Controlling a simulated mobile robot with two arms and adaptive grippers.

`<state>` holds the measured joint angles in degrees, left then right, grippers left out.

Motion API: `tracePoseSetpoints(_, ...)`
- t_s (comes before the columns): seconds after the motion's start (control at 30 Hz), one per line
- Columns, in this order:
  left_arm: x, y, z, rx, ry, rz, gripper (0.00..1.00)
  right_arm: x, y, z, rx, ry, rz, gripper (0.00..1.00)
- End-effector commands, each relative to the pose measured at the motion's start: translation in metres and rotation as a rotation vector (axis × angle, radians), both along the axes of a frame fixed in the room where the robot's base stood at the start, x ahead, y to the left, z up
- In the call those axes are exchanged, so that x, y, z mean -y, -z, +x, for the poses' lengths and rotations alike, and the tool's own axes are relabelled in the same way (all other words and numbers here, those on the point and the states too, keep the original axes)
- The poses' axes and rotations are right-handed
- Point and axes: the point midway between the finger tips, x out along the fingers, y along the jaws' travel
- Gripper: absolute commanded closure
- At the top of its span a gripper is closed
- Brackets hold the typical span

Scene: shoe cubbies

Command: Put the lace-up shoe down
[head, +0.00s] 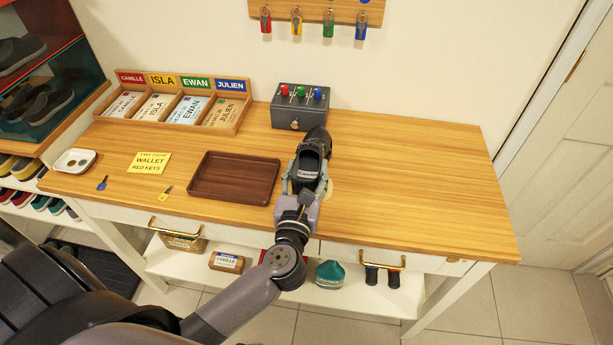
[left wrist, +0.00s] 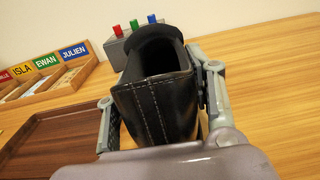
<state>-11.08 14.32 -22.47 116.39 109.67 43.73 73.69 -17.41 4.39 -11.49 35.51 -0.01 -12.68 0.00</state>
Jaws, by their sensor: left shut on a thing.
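The black shoe (head: 317,140) is above or on the right half of the wooden table (head: 420,180), toe pointing to the back wall. Its laces are not clearly visible. My left gripper (head: 306,178) is shut on the shoe near its heel, one finger on each side. In the left wrist view the heel and opening of the shoe (left wrist: 155,95) face me between the fingers (left wrist: 160,110). Whether the sole touches the table cannot be told. My right gripper is not in view.
A brown tray (head: 235,199) lies left of the shoe. A grey box with coloured knobs (head: 300,107) stands just beyond the toe. A name-labelled card holder (head: 180,105), a yellow note (head: 149,163) and a white dish (head: 74,161) are farther left. The table's right side is clear.

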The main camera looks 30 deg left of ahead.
Motion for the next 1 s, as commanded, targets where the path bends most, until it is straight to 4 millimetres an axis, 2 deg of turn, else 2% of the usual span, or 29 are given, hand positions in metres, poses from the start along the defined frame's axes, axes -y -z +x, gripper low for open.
tracePoseSetpoints(0.07, 0.0001, 0.0057, 0.0003, 0.004, 0.001, 0.001, 0.95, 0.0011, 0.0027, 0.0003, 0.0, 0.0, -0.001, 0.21)
tracePoseSetpoints(0.43, 0.0, 0.0089, 0.0003, 0.005, 0.0, 0.0, 0.95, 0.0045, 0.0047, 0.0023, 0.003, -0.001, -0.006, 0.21)
tracePoseSetpoints(0.47, 0.0, 0.0097, 0.0001, 0.001, 0.0, -0.001, 0.5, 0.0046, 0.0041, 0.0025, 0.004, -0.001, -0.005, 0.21)
tracePoseSetpoints(0.73, 0.0, 0.009, 0.0001, 0.001, 0.0, -0.001, 0.32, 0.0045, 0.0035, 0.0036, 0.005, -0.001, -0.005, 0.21)
tracePoseSetpoints(1.0, -0.0001, 0.0087, 0.0002, 0.002, 0.0, 0.0, 0.31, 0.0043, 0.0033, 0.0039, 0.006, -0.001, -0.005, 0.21)
